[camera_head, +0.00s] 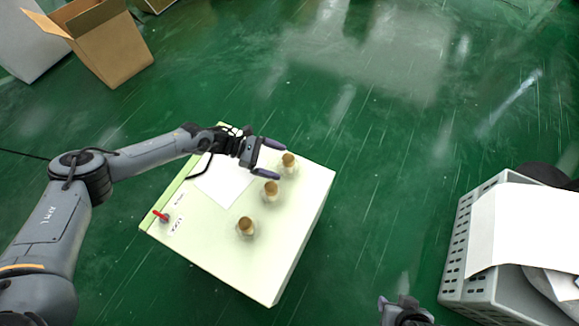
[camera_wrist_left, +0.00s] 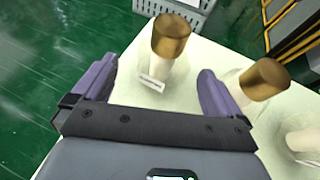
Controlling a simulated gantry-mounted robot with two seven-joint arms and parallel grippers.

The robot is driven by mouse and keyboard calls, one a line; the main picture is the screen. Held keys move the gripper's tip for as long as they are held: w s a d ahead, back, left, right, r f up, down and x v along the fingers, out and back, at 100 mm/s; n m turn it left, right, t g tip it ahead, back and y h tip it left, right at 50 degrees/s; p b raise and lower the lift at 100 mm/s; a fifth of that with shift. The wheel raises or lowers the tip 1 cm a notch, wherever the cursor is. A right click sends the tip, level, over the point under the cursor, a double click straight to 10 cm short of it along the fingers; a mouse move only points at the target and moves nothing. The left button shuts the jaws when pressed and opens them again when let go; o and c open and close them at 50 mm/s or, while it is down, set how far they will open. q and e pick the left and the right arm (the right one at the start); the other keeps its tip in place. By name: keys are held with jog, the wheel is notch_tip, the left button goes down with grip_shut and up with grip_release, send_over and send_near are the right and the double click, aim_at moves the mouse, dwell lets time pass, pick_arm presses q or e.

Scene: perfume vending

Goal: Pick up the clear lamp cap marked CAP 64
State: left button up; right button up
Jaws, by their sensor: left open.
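No clear lamp cap marked CAP 64 can be made out. Three pale bottles with gold-brown tops stand upright in a slanted row on a cream box-shaped table (camera_head: 205,240): a far bottle (camera_head: 289,160), a middle bottle (camera_head: 271,189) and a near bottle (camera_head: 246,227). My left gripper (camera_head: 279,160) is open at the far bottle. In the left wrist view, the far bottle (camera_wrist_left: 170,42), with a small unreadable white label, shows between the spread purple fingers. The middle bottle (camera_wrist_left: 262,82) is partly hidden behind the right-hand finger. My right gripper (camera_head: 400,305) shows only partly at the bottom edge.
A white sheet (camera_head: 222,182) and a red-handled item (camera_head: 160,215) are on the table's left part. A grey crate (camera_head: 478,275) with white sheets stands on the right. An open cardboard box (camera_head: 110,45) is at upper left. Green floor between is clear.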

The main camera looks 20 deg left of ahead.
aim_at(288, 166)
pick_arm(q)
jog(key=shift+d+f+b, duration=0.35)
jog(key=shift+d+b, duration=0.05)
jog(key=b+x, duration=0.2)
jog(key=x, duration=0.2)
jog(key=shift+s, duration=0.15)
jog(key=shift+d, duration=0.2)
jog(key=shift+a, duration=0.15)
jog(key=shift+c, duration=1.1)
jog(key=c, duration=0.8)
